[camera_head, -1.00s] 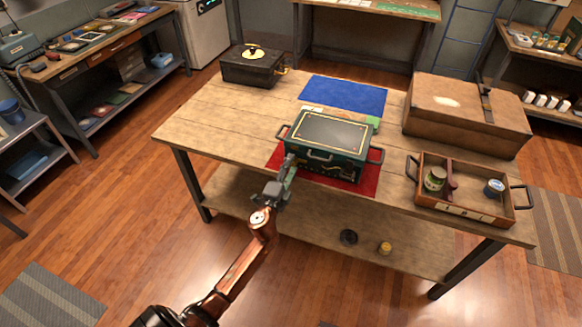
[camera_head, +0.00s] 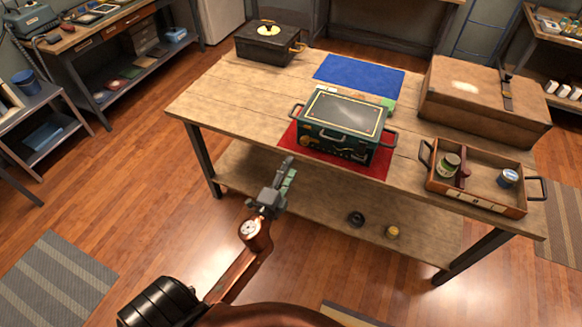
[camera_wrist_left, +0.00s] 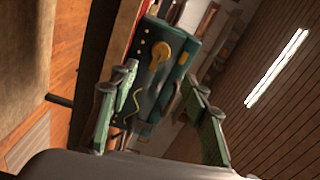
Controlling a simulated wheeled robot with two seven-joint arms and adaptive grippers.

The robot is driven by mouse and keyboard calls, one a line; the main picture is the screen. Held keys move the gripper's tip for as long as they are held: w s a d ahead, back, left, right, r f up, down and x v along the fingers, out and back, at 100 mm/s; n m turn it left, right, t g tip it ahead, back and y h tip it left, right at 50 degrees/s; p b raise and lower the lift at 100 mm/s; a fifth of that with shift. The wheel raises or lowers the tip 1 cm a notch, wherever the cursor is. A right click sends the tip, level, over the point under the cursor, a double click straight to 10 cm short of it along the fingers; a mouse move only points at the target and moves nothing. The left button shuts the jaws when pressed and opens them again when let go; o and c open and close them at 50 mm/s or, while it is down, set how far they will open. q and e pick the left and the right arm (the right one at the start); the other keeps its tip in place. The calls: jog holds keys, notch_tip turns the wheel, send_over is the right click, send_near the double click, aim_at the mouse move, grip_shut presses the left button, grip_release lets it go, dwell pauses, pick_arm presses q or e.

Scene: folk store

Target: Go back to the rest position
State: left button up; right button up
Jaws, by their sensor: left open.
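My left gripper (camera_head: 284,181) is in front of the table's front edge, apart from the things on the table. In the left wrist view its two green fingers (camera_wrist_left: 160,112) stand apart with nothing between them touching. A dark green box (camera_head: 340,128) with handles and a gold-lined lid sits on a red mat (camera_head: 375,171) on the wooden table. The box also shows beyond the fingers in the left wrist view (camera_wrist_left: 157,75). My right gripper is not in view.
A wooden tray (camera_head: 478,193) with cans and a brown case (camera_head: 478,101) are at the table's right. A blue mat (camera_head: 358,76) and a dark box with a yellow disc (camera_head: 268,46) lie at the back. Shelves (camera_head: 95,50) stand at the left.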

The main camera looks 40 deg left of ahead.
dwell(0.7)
pick_arm(q)
jog(key=s+f+n+g+h+p, duration=0.1)
jog(key=s+f+n+g, duration=0.2)
jog(key=f, duration=1.3)
jog(key=s+f+n+g+h+p, duration=0.1)
jog(key=s+f+g, duration=0.35)
jog(key=f, duration=1.15)
jog(key=s+d+f+n+g+p, duration=0.2)
jog(key=s+f+n+g, duration=0.2)
jog(key=s+f, duration=1.3)
jog(key=s+d+f+n+g, duration=0.1)
jog(key=s+f, duration=0.3)
jog(key=s, duration=0.7)
jog(key=s+d+f+n+g+h+p, duration=0.1)
jog(key=s+d+f+n+g, duration=0.1)
jog(key=s, duration=0.9)
jog(key=s+d+f+n+g+h, duration=0.1)
jog(key=s+f+g, duration=0.2)
jog(key=s+f, duration=0.3)
jog(key=s, duration=0.5)
jog(key=shift+s+d+p, duration=0.3)
jog(key=shift+p, duration=0.1)
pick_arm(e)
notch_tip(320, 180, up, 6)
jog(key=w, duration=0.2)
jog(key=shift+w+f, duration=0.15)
